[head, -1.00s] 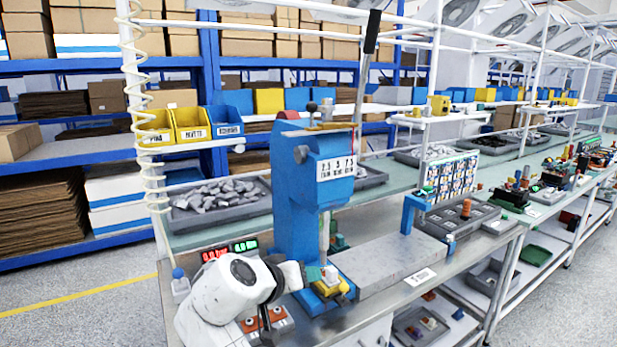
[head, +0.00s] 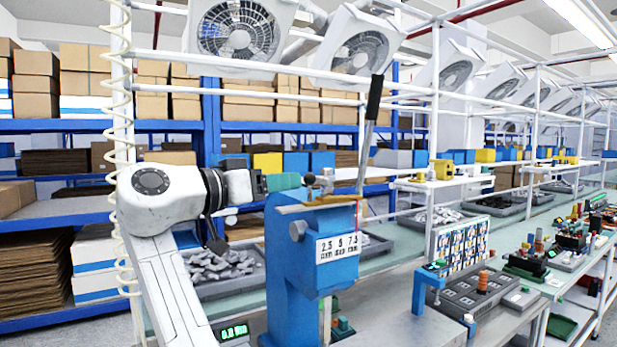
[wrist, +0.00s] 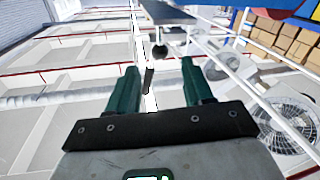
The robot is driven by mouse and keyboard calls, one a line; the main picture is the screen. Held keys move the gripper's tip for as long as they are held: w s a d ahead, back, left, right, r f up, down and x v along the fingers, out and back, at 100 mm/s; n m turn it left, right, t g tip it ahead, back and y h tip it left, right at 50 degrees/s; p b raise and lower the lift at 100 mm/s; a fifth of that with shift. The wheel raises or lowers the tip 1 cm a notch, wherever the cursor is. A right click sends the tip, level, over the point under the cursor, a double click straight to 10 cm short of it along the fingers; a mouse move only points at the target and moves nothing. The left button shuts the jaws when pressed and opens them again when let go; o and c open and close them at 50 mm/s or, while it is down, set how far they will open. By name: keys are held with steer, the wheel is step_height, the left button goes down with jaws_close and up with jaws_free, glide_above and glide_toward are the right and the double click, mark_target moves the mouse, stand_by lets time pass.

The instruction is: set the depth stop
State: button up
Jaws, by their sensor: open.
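The blue press (head: 291,275) stands on the bench with a white label (head: 337,247) reading 2.5, 5, 7.5 on its head. A tan plate (head: 318,204) lies across its top, with a small dark ball knob (head: 309,178) standing at its left end. A long lever with a black grip (head: 375,97) rises behind. My gripper (head: 298,182) points right at the height of the knob, its green tips close to it. In the wrist view my gripper (wrist: 157,70) is open and empty. A dark ball (wrist: 159,50) shows beyond and between the fingertips; I cannot tell whether anything touches.
A grey bin of metal parts (head: 225,275) sits behind my arm. A small green-lit display (head: 233,331) stands left of the press. A blue bracket (head: 427,290) and a dark tray (head: 480,300) stand to the right. White rails and fans (head: 240,30) run overhead.

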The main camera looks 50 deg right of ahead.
mark_target(304, 180)
steer(key=d, duration=0.2)
steer(key=d+p, duration=0.1)
steer(key=d, duration=0.4)
steer(key=shift+s+d+p, duration=0.25)
steer(key=shift+s+p, duration=0.05)
steer(key=shift+p, duration=0.1)
jaws_close()
